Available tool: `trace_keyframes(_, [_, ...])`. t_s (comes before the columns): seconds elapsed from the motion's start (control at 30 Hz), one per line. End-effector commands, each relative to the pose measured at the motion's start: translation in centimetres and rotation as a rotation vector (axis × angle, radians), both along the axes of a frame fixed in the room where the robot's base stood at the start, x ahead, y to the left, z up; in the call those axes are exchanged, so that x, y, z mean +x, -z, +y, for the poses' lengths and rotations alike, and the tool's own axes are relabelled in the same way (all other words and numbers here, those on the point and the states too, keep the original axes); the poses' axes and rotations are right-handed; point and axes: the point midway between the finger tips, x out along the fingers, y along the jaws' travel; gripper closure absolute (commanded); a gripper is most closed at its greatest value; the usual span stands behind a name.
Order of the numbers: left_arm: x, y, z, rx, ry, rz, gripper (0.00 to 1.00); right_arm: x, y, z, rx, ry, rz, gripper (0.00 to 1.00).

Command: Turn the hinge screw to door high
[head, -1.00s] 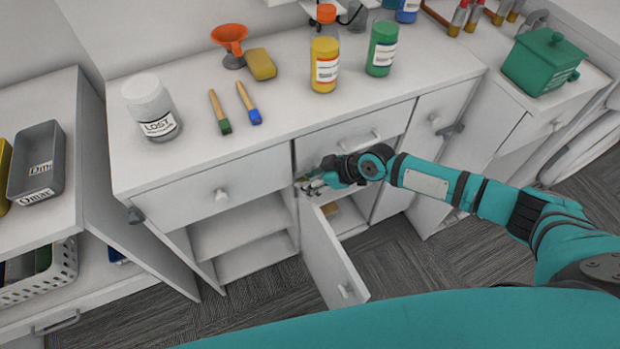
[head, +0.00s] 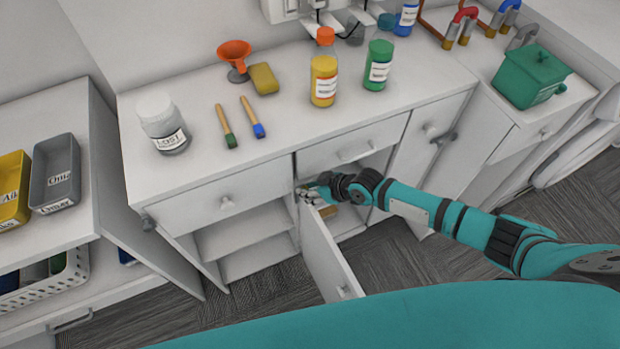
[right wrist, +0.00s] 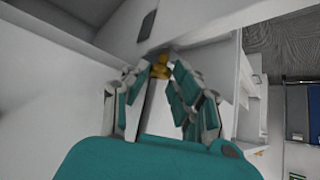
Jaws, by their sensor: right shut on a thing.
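The cabinet door (head: 328,256) hangs open from the middle of the white cabinet, its top corner at the hinge side by my right gripper (head: 312,193). In the right wrist view, a small brass-coloured hinge screw (right wrist: 160,70) sits between the fingertips of my right gripper (right wrist: 160,76). The fingers are shut on it from both sides. In the head view the hinge screw is too small and covered by the fingers to make out. My left gripper is not in view.
A green box (head: 530,77) is at the right. Open shelves flank the door.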

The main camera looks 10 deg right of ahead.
Motion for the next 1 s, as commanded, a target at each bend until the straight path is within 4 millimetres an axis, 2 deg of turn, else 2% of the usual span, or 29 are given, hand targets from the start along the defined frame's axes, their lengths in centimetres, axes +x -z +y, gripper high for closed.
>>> trace_keyframes(0.03, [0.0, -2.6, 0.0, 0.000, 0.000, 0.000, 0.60, -0.4, -1.1, 0.3, 0.004, 0.043, 0.009, 1.00])
trace_keyframes(0.2, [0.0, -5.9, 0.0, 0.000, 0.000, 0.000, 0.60, -0.6, -0.8, 0.6, 0.008, 0.195, 0.013, 1.00])
trace_keyframes(0.3, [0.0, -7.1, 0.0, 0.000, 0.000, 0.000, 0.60, -0.7, -0.6, 0.8, 0.009, 0.280, 0.013, 1.00])
trace_keyframes(0.6, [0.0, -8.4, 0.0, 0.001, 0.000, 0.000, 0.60, -0.6, 0.0, 1.0, 0.009, 0.482, 0.008, 1.00])
trace_keyframes(1.0, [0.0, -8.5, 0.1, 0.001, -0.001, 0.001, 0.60, -0.5, 0.1, 0.9, 0.001, 0.588, 0.002, 1.00])
